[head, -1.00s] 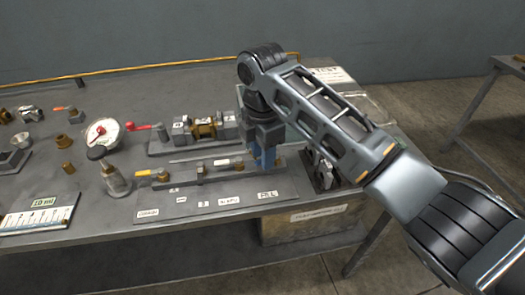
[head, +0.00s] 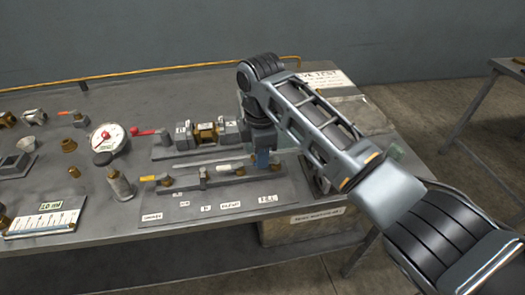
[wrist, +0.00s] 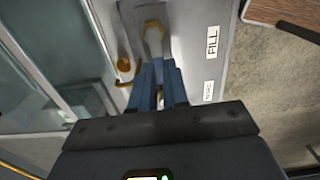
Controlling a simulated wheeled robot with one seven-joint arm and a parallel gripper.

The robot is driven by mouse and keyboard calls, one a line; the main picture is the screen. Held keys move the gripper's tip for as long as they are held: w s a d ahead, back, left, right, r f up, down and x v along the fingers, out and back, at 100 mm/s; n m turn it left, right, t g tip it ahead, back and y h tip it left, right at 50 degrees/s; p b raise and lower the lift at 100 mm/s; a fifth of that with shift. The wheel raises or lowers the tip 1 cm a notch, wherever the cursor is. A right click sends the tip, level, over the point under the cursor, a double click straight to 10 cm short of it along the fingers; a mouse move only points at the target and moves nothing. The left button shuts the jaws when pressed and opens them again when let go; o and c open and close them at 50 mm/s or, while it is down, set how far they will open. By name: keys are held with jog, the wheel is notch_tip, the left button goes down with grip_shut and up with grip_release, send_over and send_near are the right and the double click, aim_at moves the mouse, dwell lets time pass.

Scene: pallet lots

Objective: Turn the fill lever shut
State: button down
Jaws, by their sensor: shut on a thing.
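My gripper (head: 262,158) is over the right end of the valve bar (head: 187,184) on the bench. In the wrist view my gripper (wrist: 158,92) has its blue fingers closed around the end of the fill lever (wrist: 154,42), a pale handle at a brass fitting. My fingers hide the lever's tip, and my gripper hides most of the lever in the head view.
A white lever (head: 230,167) and a yellow-handled lever (head: 148,178) sit along the bar. A brass-centred fitting (head: 207,132) with a red handle stands behind. A brass hook (wrist: 124,68) is close beside my fingers.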

dwell(0.3)
jog(key=c, duration=1.1)
grip_release()
